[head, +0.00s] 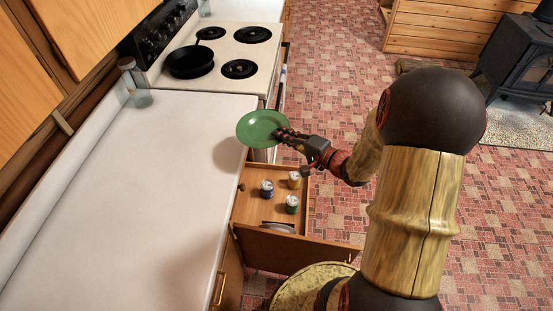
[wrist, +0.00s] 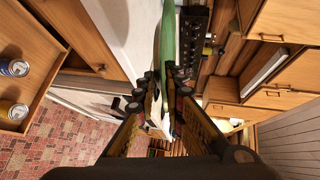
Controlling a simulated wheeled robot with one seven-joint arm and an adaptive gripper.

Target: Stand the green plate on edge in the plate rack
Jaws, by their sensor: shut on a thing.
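The green plate (head: 262,127) is in the air beside the counter's right edge, above the open drawer, with its face showing to the head camera. My gripper (head: 284,134) is shut on the plate's right rim. In the wrist view the plate (wrist: 167,35) shows edge-on as a thin green strip between the fingertips (wrist: 162,80). I cannot make out a plate rack for certain. A pale, thin object (head: 279,227) lies at the near end of the drawer, partly hidden by the drawer front; I cannot tell what it is.
The open drawer (head: 248,213) holds a blue can (head: 267,188), a yellow can (head: 294,180) and a green can (head: 291,204). The white counter (head: 130,200) is mostly clear. A stove (head: 222,48) with a black pan (head: 190,62) stands beyond. A glass jar (head: 135,85) stands at the back.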

